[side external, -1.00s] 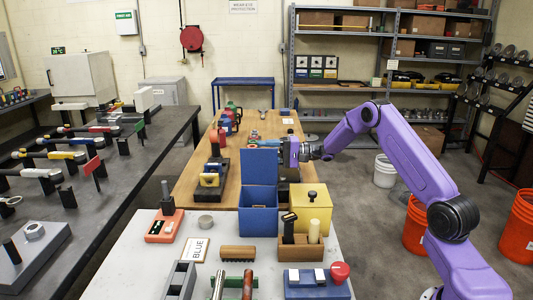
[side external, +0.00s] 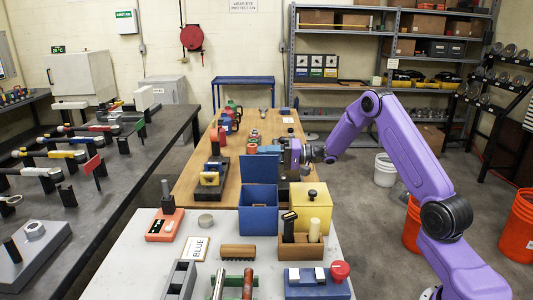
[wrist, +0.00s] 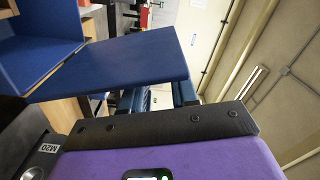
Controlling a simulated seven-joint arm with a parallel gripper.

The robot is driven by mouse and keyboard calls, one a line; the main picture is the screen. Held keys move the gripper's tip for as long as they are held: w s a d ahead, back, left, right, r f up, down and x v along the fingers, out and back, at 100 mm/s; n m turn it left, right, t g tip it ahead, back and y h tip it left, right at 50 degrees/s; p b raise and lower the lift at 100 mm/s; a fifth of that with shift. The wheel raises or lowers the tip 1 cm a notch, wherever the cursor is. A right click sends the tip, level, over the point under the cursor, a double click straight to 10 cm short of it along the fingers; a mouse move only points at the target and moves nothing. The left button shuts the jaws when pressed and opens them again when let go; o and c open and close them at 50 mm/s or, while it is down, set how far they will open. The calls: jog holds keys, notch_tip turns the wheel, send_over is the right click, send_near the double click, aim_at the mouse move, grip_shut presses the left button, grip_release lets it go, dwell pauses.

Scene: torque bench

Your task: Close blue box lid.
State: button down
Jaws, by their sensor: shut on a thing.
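The blue box (side external: 258,221) stands open at the back of the grey table in the side view, and its inside shows. Its blue lid (side external: 260,171) stands raised along the far edge. My gripper (side external: 268,150) is at the lid's top edge, reaching in from the right, and is shut on the lid. In the wrist view the lid (wrist: 120,65) spans the middle as a flat panel in front of my gripper, with the open box (wrist: 42,35) at left. The lid partly hides the fingers, so the exact grip does not show.
A yellow box (side external: 311,211) with a black knob stands close to the right of the blue box. A wooden holder (side external: 300,249) with upright handles is in front of it. A "BLUE" card (side external: 195,248) lies front left. A wooden bench (side external: 190,191) with tools extends behind.

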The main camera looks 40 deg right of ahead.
aim_at(267, 159)
jog(key=shift+s+a+f+n, duration=0.2)
jog(key=shift+s+a+n, duration=0.4)
jog(key=shift+n, duration=0.3)
jog(key=shift+s+a+f+n, duration=0.15)
jog(key=shift+s+a+n, duration=0.4)
jog(key=shift+n, duration=0.35)
jog(key=c, duration=0.9)
grip_release()
jog(key=shift+s+d, duration=0.1)
jog(key=v, duration=1.7)
jog(key=shift+s+d+r, duration=0.1)
jog(key=shift+s, duration=0.05)
jog(key=shift+o, duration=0.2)
